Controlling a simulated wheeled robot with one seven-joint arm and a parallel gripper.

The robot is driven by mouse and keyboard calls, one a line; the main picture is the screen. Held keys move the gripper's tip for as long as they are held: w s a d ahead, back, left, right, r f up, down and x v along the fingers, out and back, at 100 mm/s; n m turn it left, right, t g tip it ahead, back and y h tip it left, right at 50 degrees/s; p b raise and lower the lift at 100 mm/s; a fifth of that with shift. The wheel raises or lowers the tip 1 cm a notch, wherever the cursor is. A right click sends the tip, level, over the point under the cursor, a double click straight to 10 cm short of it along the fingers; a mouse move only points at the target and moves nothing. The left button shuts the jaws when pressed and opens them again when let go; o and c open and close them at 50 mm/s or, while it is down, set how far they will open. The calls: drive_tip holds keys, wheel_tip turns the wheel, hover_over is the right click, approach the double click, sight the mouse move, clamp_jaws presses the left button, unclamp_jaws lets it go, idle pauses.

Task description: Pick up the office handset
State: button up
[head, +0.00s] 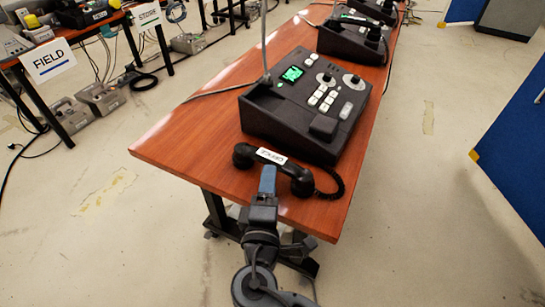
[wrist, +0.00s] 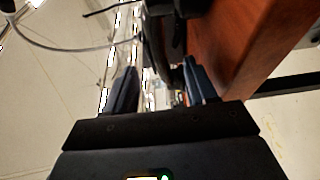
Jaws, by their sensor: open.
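A black handset (head: 300,182) with a white label lies near the front end of the wooden table (head: 180,145), in front of a black desk phone console (head: 310,105). The label's text looks upside down and I cannot read it for sure. A coiled cord runs from the handset's right end. My gripper (head: 267,172) is at the table's front edge, its blue-grey finger overlapping the handset's middle in the head view. In the wrist view my gripper (wrist: 160,78) has its two fingers apart, with a dark shape beyond and between them, probably the handset. I cannot tell whether they touch it.
More consoles (head: 350,38) stand farther back on the same table. At the left is another table with a FIELD sign (head: 47,60) and a STORE sign (head: 146,15). A thin grey cable (head: 222,90) crosses the table. Blue panels (head: 515,135) stand at the right.

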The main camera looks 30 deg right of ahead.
sight(272, 159)
drive_tip(key=p+x, duration=0.1)
drive_tip(key=x, duration=0.6)
drive_tip(key=shift+w+r, duration=0.1)
drive_tip(key=shift+w, duration=0.15)
drive_tip(key=shift+c, duration=0.2)
clamp_jaws()
